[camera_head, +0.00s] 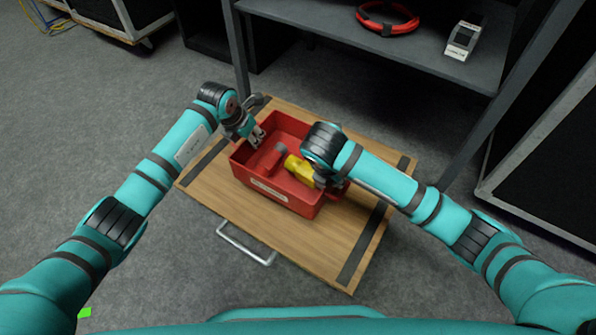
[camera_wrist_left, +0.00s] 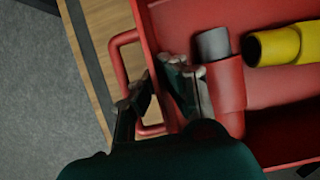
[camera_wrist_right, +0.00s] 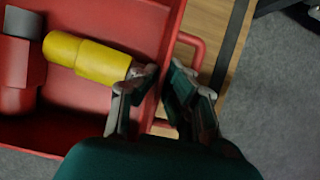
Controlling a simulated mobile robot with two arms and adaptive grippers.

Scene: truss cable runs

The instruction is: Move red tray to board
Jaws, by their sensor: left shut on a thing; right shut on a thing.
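The red tray (camera_head: 300,206) is over the wooden board (camera_head: 240,226), near its middle. It looks level; I cannot tell whether it touches the board. My left gripper (camera_head: 257,136) is shut on the tray's left side wall; the left wrist view shows its fingers (camera_wrist_left: 170,92) on either side of the wall, by the red loop handle (camera_wrist_left: 116,62). My right gripper (camera_wrist_right: 157,88) is shut on the opposite wall, by the other handle (camera_wrist_right: 192,45); in the head view my wrist mostly hides its fingers. A yellow cylinder (camera_head: 297,166) and a red piece with a grey end (camera_head: 268,161) lie inside the tray.
The board has dark strips near its ends and a metal handle (camera_head: 246,243) at its front. A grey shelf (camera_head: 400,50) behind it holds a red cable coil (camera_head: 387,18) and a small grey-white device (camera_head: 463,40). Black cases stand at the right.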

